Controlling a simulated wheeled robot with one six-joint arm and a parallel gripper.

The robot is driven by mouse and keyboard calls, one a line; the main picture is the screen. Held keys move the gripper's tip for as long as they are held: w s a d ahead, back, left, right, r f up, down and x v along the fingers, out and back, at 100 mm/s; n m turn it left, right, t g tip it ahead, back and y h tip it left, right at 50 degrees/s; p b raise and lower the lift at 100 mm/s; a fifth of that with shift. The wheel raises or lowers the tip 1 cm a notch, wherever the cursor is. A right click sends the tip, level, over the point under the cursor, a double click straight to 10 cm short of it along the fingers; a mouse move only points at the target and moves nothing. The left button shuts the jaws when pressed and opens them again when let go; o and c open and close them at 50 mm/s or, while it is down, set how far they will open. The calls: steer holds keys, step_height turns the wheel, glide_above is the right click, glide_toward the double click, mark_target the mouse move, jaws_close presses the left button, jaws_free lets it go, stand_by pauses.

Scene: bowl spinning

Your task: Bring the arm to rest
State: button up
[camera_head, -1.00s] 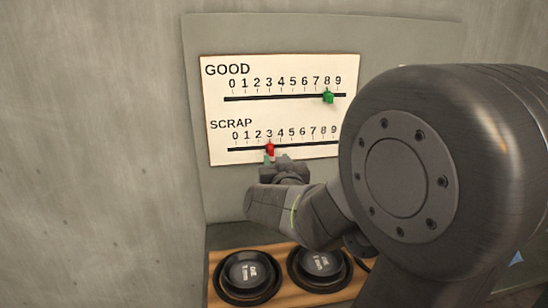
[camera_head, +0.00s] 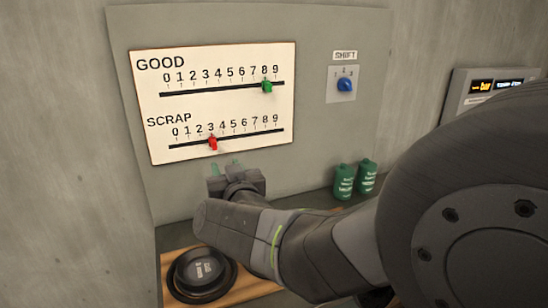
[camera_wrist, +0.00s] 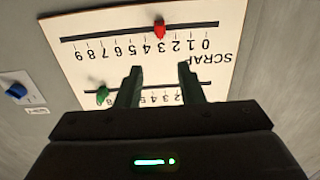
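My gripper (camera_head: 224,166) is in front of the panel, just below the white counter board (camera_head: 145,98). It is empty, and its two fingers stand apart in the wrist view (camera_wrist: 160,72). The red SCRAP slider (camera_head: 213,143) stands at 3, above and apart from my fingertips. It also shows beyond the fingers in the wrist view (camera_wrist: 160,31). The green GOOD slider (camera_head: 267,87) stands at 8, and it shows left of the fingers in the wrist view (camera_wrist: 102,94).
A blue SHIFT knob (camera_head: 344,85) is on the panel at right. Two green canisters (camera_head: 344,182) (camera_head: 367,175) stand on the ledge below it. A dark round die (camera_head: 201,270) sits on a wooden board (camera_head: 173,262). A display box (camera_head: 487,92) is at far right.

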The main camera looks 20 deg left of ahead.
mark_target(215, 144)
steer(key=x, duration=1.4)
steer(key=shift+p, duration=0.4)
steer(key=shift+s, duration=0.1)
